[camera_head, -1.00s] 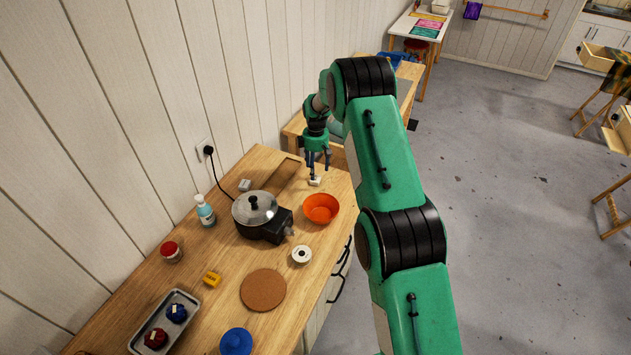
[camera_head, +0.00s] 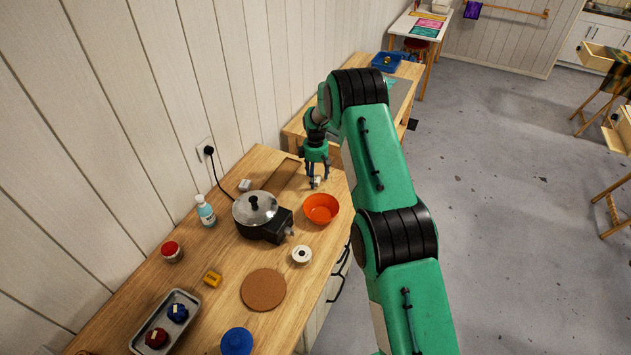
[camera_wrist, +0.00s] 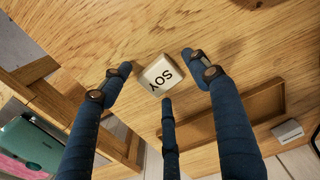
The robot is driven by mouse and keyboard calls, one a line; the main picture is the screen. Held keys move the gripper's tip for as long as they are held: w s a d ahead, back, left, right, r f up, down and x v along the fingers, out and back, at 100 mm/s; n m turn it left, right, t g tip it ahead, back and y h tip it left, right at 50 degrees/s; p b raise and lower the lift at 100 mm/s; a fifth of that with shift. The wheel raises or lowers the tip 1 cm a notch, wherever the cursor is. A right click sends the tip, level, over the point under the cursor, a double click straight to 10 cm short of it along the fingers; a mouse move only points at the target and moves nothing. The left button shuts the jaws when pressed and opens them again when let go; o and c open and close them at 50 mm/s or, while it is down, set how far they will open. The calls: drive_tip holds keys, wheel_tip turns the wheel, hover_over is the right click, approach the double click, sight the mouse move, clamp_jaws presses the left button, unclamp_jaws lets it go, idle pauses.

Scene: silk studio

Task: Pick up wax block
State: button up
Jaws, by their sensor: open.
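The wax block, a small whitish block (camera_head: 317,183) marked "SOY", sits on the far end of the wooden bench (camera_head: 215,265). In the wrist view the block (camera_wrist: 160,74) lies between my blue fingers, its lettering facing the camera. My gripper (camera_head: 316,180) points down over it, with fingers spread on its sides. In the wrist view my gripper (camera_wrist: 162,82) is open, with gaps between the side fingertips and the block. The middle fingertip is close below the block; I cannot tell whether it touches.
An orange bowl (camera_head: 321,209) stands close in front of my gripper. A lidded pot on a black heater (camera_head: 262,217) is to the left. The bench's right edge is near.

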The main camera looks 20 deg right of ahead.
drive_tip(key=shift+c, duration=0.5)
drive_tip(key=c, duration=1.1)
drive_tip(key=shift+r, duration=0.15)
drive_tip(key=shift+r+b, duration=0.35)
drive_tip(key=shift+r, duration=4.55)
